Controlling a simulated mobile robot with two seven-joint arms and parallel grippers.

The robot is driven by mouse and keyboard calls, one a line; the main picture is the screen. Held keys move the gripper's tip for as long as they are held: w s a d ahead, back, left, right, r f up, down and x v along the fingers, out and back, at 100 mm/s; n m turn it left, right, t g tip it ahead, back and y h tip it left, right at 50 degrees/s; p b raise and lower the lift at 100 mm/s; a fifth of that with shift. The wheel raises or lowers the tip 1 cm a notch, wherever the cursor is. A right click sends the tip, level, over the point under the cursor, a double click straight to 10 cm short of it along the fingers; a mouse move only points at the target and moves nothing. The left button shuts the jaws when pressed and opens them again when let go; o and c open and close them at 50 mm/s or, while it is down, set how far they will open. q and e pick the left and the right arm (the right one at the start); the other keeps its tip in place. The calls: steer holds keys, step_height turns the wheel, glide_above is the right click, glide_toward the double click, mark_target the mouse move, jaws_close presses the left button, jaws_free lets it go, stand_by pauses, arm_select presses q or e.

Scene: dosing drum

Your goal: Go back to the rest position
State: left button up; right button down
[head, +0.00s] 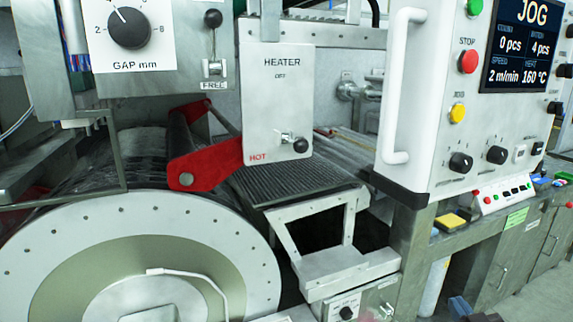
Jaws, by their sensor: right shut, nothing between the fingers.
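The rest of the right arm is cut off by the frame. My left gripper is not in the head view.
A large drum (225,290) fills the lower left, with a red bracket (205,165) above it. The heater panel (278,100) and control panel (450,120) with its white handle (396,85) stand out ahead. A grey bench (480,240) runs right; bare floor (545,300) shows bottom right.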

steer(key=s+a+f+g, duration=0.2)
steer(key=s+f, duration=0.6)
steer(key=f, duration=0.4)
steer(key=s+a+f+m+g, duration=0.1)
steer(key=s+a+f+g, duration=0.2)
steer(key=s+f, duration=0.6)
step_height(320, 180, down, 3)
steer(key=shift+s+f+g, duration=0.1)
steer(key=shift+s+g, duration=0.1)
steer(key=shift+g, duration=0.5)
steer(key=shift+a, duration=0.1)
stand_by(0.6)
